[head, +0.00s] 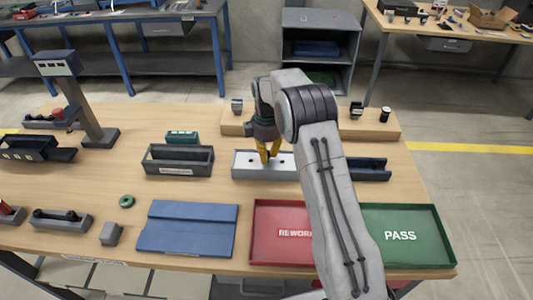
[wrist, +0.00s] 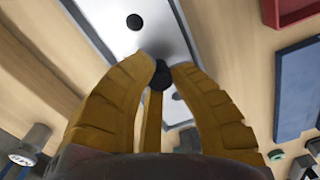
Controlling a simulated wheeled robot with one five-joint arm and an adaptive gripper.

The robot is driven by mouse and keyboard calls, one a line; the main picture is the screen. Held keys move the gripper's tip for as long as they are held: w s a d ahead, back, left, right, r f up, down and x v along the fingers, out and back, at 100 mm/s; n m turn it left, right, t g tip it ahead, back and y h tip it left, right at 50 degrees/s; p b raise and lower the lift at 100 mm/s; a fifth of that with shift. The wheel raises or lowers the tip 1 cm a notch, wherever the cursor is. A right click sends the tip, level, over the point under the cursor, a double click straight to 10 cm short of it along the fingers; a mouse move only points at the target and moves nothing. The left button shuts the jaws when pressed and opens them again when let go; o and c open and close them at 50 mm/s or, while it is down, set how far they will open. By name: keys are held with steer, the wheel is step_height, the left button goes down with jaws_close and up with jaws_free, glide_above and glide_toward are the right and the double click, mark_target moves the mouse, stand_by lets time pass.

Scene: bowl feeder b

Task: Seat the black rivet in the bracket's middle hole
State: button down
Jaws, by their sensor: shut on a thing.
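The bracket is a pale grey plate (head: 241,165) in a low holder near the middle of the bench; its right end is hidden behind my arm. In the wrist view the plate (wrist: 112,15) shows a dark round spot (wrist: 134,21); I cannot tell whether it is an empty hole or a seated rivet. My gripper (head: 268,159), with yellow fingers, points down over the middle of the plate. In the wrist view my gripper (wrist: 164,66) is shut on the black rivet (wrist: 160,76). The fingers hide the spot below, so I cannot tell whether the rivet touches the plate.
A grey bin (head: 179,170) stands left of the bracket and a dark blue bin (head: 372,175) right of it. A wooden ledge (head: 340,129) runs behind. The red rework tray (head: 268,255), green pass tray (head: 425,255) and blue mat (head: 187,228) lie in front.

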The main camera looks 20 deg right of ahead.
steer(key=shift+f+b, duration=0.5)
steer(key=shift+f, duration=0.3)
stand_by(0.4)
steer(key=c, duration=1.1)
jaws_free()
step_height(320, 180, up, 12)
steer(key=shift+w, duration=0.1)
